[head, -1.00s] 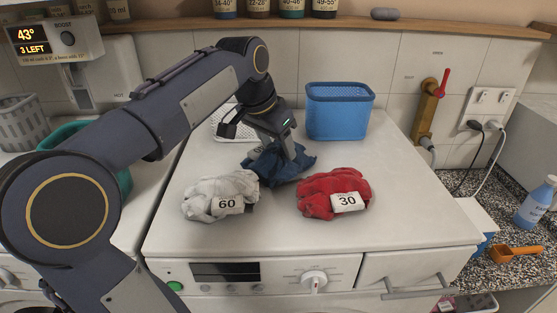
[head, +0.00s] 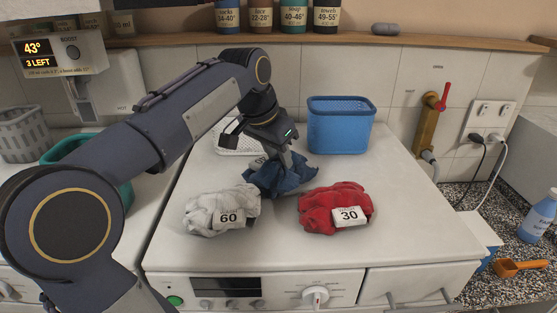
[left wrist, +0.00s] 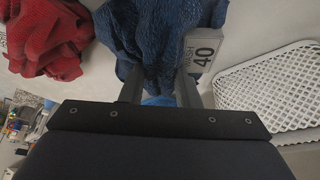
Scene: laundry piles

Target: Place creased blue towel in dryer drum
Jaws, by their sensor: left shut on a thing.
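The creased blue towel (head: 292,177) is bunched on the white machine top (head: 290,245), behind and between the white and red piles. My left gripper (head: 279,163) reaches down onto it from above and is shut on it. In the left wrist view the blue towel (left wrist: 160,35) fills the space at the two fingers (left wrist: 160,88), with a tag reading 40 (left wrist: 204,50) beside it. No dryer drum opening can be made out. My right gripper is not in view.
A white pile tagged 60 (head: 205,208) and a red pile tagged 30 (head: 322,208) lie in front. A blue basket (head: 340,128) and a white perforated tray (head: 232,146) stand behind. A red-handled tap (head: 443,98) is on the wall.

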